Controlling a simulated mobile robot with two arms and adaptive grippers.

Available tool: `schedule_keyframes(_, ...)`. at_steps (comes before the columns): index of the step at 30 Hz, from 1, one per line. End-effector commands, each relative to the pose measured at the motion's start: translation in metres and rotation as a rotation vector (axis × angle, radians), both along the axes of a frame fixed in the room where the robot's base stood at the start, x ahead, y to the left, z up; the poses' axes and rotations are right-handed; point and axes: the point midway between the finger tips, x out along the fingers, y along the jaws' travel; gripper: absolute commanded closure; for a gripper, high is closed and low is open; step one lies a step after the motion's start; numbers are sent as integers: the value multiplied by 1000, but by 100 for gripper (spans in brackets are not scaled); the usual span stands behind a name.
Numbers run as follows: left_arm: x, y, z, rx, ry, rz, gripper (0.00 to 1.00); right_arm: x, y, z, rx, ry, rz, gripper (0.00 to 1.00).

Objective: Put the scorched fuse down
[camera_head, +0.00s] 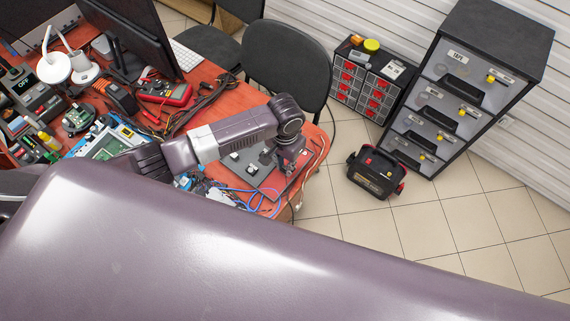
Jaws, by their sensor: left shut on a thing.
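My left arm reaches over the red-brown worktable (221,70) from the left. My left gripper (291,166) points down at the table's right end, just over or beside a dark grey flat plate (237,166). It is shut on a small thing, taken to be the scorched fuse. The fuse is too small and too covered by the fingers to make out. I cannot tell whether it touches the surface below. My right gripper is not in view.
Loose wires (316,154) and blue cables (262,196) lie around the plate. A red multimeter (165,92), a monitor (138,38) and electronics crowd the table's left. Beyond its right edge stand a black chair (287,60), drawer cabinets (470,80) and a black power pack (376,173) on tiles.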

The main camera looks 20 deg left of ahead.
Motion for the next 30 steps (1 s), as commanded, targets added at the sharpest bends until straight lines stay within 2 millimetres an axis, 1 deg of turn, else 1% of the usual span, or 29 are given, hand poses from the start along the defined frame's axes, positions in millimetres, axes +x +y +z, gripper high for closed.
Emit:
schedule_keyframes(8,0,0,-3,0,1,0,95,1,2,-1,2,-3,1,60)
schedule_keyframes(9,0,0,-3,0,0,0,81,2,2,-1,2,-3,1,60)
schedule_keyframes(13,0,0,-3,0,0,0,67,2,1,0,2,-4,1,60)
schedule_keyframes(14,0,0,-3,0,0,0,66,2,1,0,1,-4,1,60)
schedule_keyframes(23,0,0,0,0,-1,0,66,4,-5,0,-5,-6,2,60)
schedule_keyframes(26,1,0,8,-2,-2,0,66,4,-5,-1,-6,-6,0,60)
schedule_keyframes(29,1,0,24,-1,-3,-2,66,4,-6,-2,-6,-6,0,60)
schedule_keyframes(30,1,0,32,0,-4,-2,66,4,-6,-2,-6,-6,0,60)
